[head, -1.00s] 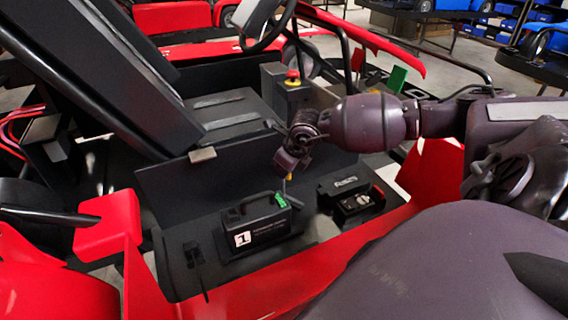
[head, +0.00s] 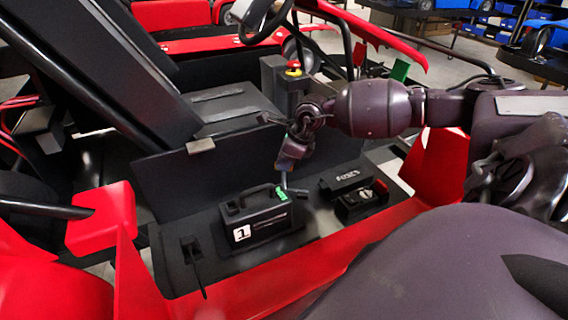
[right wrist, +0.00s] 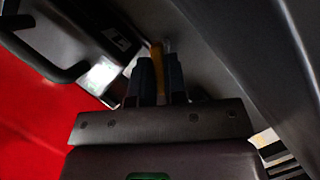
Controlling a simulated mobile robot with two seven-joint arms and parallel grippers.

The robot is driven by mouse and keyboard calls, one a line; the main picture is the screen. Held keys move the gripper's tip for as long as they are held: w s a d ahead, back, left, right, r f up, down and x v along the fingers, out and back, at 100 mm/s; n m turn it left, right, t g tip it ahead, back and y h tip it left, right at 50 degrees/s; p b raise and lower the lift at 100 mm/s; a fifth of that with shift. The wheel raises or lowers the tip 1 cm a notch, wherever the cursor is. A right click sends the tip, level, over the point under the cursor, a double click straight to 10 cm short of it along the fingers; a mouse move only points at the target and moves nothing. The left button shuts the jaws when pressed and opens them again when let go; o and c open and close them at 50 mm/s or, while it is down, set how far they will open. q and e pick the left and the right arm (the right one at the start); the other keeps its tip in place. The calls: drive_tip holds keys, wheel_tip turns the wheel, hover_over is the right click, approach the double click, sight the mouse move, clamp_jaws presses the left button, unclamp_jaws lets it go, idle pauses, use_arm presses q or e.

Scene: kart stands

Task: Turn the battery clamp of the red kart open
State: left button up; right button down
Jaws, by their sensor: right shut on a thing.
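The red kart (head: 262,282) has a black battery (head: 262,216) marked "1", with a carry handle and a green tag, on its side floor. My right gripper (head: 285,180) is at the battery's right end, pointing down. It is shut on the yellow grip of the battery clamp (right wrist: 157,58), which shows between the two dark fingers in the right wrist view. In the head view a grey bar of the clamp (head: 295,191) sticks out below the fingers, lying nearly level. The battery also shows in the right wrist view (right wrist: 92,22). My left gripper is not in view.
A black box with red parts (head: 359,199) sits just right of the battery. The black seat (head: 112,75) rises at the left, and a red-and-yellow button (head: 293,68) stands behind my gripper. A steering wheel (head: 262,22) is farther back.

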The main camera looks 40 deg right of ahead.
drive_tip(key=n+b, duration=0.1)
drive_tip(key=n, duration=0.1)
drive_tip(key=n+g+y+b, duration=0.1)
drive_tip(key=n, duration=0.1)
drive_tip(key=shift+d+f+b, duration=0.1)
drive_tip(key=shift+f+b, duration=0.1)
drive_tip(key=shift+b, duration=0.1)
use_arm(q)
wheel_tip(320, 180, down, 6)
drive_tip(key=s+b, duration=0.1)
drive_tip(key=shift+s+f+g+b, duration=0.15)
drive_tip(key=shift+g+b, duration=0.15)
drive_tip(key=shift+b, duration=0.05)
use_arm(e)
drive_tip(key=shift+w+r+n+g+y, duration=0.15)
drive_tip(key=shift+n+g, duration=0.15)
drive_tip(key=shift+n, duration=0.45)
drive_tip(key=shift+s+n+g+y, duration=0.15)
drive_tip(key=shift+n+g, duration=0.15)
drive_tip(key=shift+n, duration=0.45)
drive_tip(key=shift+w, duration=0.1)
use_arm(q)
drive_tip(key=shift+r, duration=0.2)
use_arm(e)
drive_tip(key=c, duration=1.2)
unclamp_jaws()
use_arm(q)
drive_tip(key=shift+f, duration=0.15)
use_arm(e)
drive_tip(key=shift+o, duration=0.2)
